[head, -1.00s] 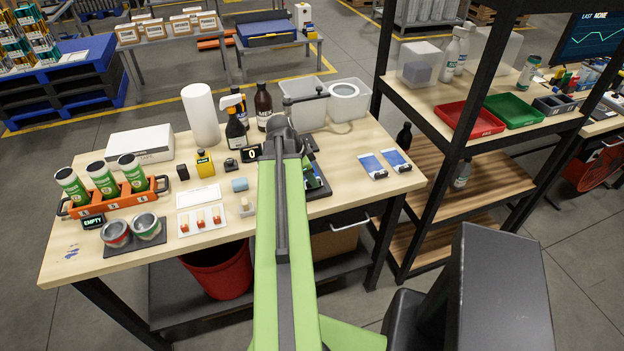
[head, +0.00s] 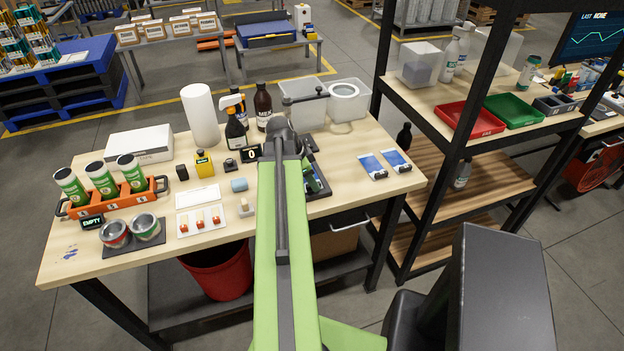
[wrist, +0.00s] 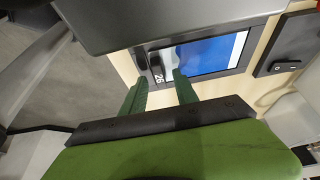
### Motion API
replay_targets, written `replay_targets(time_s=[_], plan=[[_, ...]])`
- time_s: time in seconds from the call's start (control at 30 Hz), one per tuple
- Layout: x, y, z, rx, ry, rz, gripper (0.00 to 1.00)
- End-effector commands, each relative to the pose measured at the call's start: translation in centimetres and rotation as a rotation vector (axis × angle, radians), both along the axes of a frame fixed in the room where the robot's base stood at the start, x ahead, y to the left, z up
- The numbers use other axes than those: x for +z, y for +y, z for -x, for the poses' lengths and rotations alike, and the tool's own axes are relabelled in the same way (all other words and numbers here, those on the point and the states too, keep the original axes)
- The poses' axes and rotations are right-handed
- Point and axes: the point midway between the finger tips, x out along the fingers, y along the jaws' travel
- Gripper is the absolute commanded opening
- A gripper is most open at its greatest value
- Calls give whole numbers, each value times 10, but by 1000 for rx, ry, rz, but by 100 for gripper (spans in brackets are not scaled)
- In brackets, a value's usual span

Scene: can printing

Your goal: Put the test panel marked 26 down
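The panel marked 26 (wrist: 208,56) shows in the wrist view as a blue and white face in a dark frame, with a dark tab bearing the number at its left end. It lies low, partly under a grey plate. My gripper (wrist: 160,82) has its two green fingers apart, one on each side of the tab, with gaps visible between fingers and tab. In the head view, my arm hides most of the gripper and panel; part of a dark fixture (head: 320,190) shows beside the arm.
Two blue and white panels (head: 373,166) (head: 397,160) lie on the table's right side. A black switch box (wrist: 289,50) is close to the panel. Bottles (head: 263,107) and clear bins (head: 304,105) stand behind. A black shelf rack (head: 437,190) is to the right.

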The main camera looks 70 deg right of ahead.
Motion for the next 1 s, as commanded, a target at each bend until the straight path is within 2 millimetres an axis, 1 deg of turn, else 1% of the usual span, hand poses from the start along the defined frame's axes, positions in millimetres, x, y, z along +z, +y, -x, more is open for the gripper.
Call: replay_targets(time_s=[0.03,0.17,0.4,0.53,0.6,0.67,1.0], plan=[[10,0,0,0,0,0,36],[32,5,-5,1,0,0,36],[88,18,-22,2,0,0,36],[112,25,-31,2,0,0,36],[118,28,-34,1,0,0,36],[121,29,-35,1,0,0,36],[118,30,-36,1,0,0,36]])
